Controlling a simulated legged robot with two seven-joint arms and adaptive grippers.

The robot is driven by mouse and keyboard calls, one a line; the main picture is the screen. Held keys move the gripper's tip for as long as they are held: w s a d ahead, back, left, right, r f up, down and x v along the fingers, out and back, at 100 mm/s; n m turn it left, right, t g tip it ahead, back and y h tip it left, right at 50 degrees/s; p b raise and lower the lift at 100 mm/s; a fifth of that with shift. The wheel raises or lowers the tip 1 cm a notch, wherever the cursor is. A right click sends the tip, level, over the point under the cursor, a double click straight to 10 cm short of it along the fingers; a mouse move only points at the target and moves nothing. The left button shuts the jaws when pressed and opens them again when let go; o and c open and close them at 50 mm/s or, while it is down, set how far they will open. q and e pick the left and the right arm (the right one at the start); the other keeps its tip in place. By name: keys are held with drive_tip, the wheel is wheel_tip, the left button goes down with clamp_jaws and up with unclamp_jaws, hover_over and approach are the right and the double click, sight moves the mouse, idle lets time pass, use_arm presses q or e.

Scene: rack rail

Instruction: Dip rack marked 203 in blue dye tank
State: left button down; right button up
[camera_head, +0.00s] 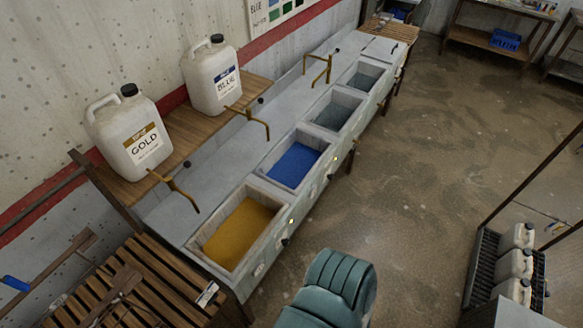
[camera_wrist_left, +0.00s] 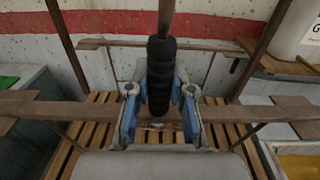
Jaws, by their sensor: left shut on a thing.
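In the left wrist view my left gripper (camera_wrist_left: 160,92) is shut on the black ribbed grip (camera_wrist_left: 160,65) of a wooden rack. What seems to be its brown crossbar (camera_wrist_left: 60,109) spans the view above a slatted bench; no number is readable. In the head view, brown wooden pieces (camera_head: 118,287), apparently rack parts, show over the bench at lower left. The blue dye tank (camera_head: 295,165) is sunk in the long grey trough counter, just beyond the gold dye tank (camera_head: 240,232). My right gripper is out of view.
The slatted bench (camera_head: 165,285) adjoins the gold end of the counter. Brass taps (camera_head: 178,190) project toward the tanks. GOLD (camera_head: 130,135) and BLUE (camera_head: 213,78) jugs stand on a wall shelf. Two grey basins (camera_head: 335,110) lie farther along. The floor at right is mostly clear.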

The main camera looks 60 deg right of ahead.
use_arm(q)
drive_tip(key=shift+r, duration=0.15)
drive_tip(key=shift+r, duration=2.5)
drive_tip(key=shift+a+f, duration=0.1)
